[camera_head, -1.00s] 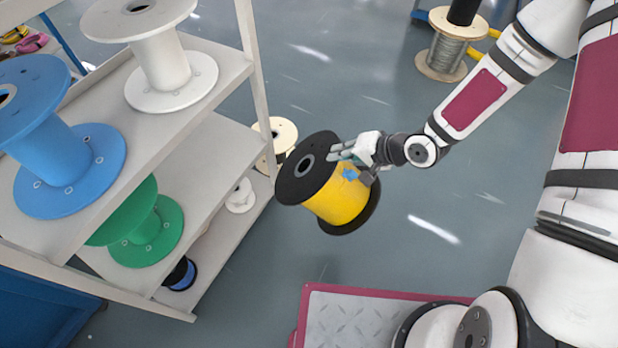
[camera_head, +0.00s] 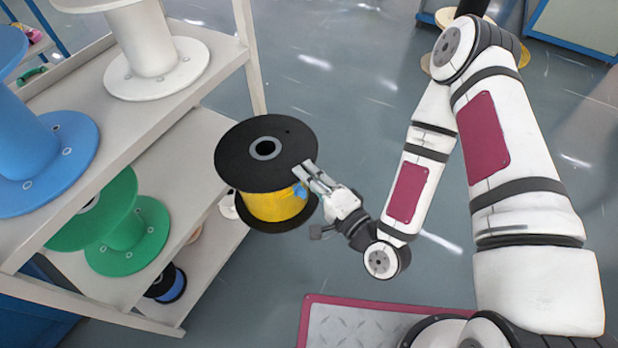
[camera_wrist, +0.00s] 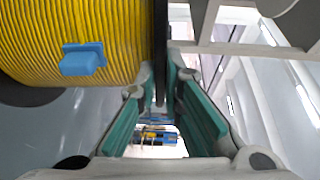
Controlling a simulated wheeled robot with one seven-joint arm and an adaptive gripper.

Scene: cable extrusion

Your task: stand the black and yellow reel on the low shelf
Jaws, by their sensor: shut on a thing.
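The black and yellow reel (camera_head: 268,155) has black flanges, yellow cable and a small blue clip. It is held in the air to the right of the shelf rack, roughly upright with its top flange tilted toward the camera. My gripper (camera_head: 308,178) is shut on the rim of its upper flange from the right. In the wrist view, the yellow windings (camera_wrist: 75,40) fill the upper left and the dark flange edge runs between my fingers (camera_wrist: 163,95). The low shelf (camera_head: 205,245) is the bottom board of the rack, partly hidden by the boards above.
A white reel (camera_head: 150,45) and a blue reel (camera_head: 45,140) stand on the top board. A green reel (camera_head: 125,235) is on the middle board. A small black and blue reel (camera_head: 168,284) sits on the low shelf. The rack's upright post (camera_head: 250,60) stands close to the held reel.

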